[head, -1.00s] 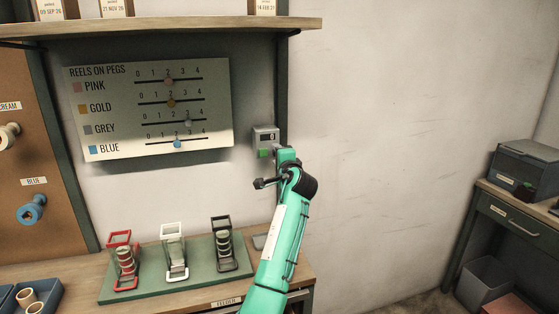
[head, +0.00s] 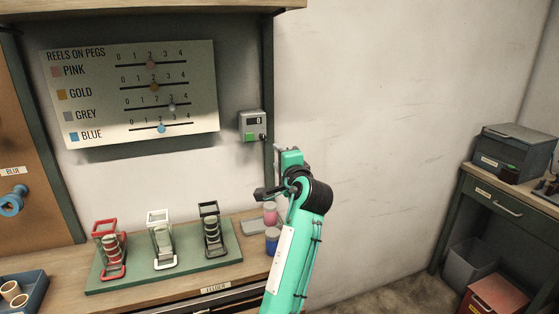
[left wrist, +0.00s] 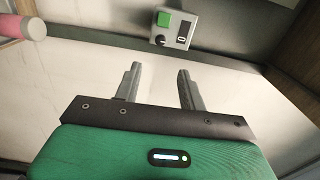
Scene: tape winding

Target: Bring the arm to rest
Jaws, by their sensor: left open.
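My left arm is green and comes up from the lower middle of the head view. Its gripper (head: 279,154) is below and to the right of the grey wall box (head: 252,125), apart from it. In the left wrist view my left gripper (left wrist: 158,78) has two spread fingers with nothing between them. The wall box (left wrist: 173,30), with a green button and a dark knob, shows beyond the fingers. In the head view the fingertips are hard to make out. My right gripper is not in view.
A pink pot (head: 270,213) and a blue pot (head: 272,240) stand on the bench close to my left arm. A green board (head: 190,262) holds red, white and black frames. A reel chart (head: 130,95) hangs on the wall. The wall to the right is bare.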

